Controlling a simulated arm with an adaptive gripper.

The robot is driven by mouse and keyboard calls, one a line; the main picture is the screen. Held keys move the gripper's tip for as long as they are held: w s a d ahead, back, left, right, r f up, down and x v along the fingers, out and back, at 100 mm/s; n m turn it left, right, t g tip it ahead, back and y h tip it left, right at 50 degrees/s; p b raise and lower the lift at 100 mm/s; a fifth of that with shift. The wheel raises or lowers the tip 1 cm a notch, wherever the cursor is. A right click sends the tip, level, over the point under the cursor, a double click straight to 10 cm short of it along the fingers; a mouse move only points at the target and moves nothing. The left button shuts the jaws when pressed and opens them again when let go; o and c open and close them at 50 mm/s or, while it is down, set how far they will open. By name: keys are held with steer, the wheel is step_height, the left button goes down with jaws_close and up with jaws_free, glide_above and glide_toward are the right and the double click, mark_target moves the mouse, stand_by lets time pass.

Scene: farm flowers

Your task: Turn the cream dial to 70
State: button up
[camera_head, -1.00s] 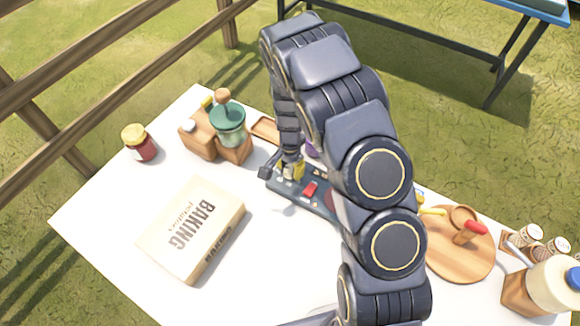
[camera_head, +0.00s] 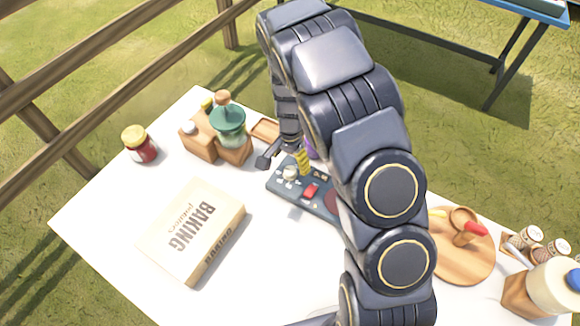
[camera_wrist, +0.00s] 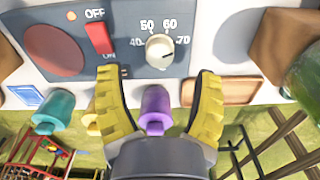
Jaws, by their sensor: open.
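The cream dial (camera_head: 290,172) sits on the dark blue-grey control panel (camera_head: 281,187), fully uncovered in the head view. The wrist view shows the dial (camera_wrist: 159,48) with 40, 50, 60 and 70 printed around it. A small dark mark shows on the dial's lower right, but I cannot tell its exact reading. My gripper (camera_wrist: 158,80) has its two yellow fingers spread wide, with nothing between the tips. The fingertips are apart from the dial, which lies beyond them in the wrist view.
A red OFF/ON switch (camera_wrist: 100,38) and a round red disc (camera_wrist: 54,50) share the panel. Purple (camera_wrist: 155,108) and teal (camera_wrist: 53,110) items stand near the gripper. A baking box (camera_head: 190,230) lies left of the panel; bare white table surrounds it.

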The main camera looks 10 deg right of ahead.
mark_target(290, 169)
step_height(290, 169, up, 8)
steer(key=shift+f, duration=0.15)
stand_by(0.5)
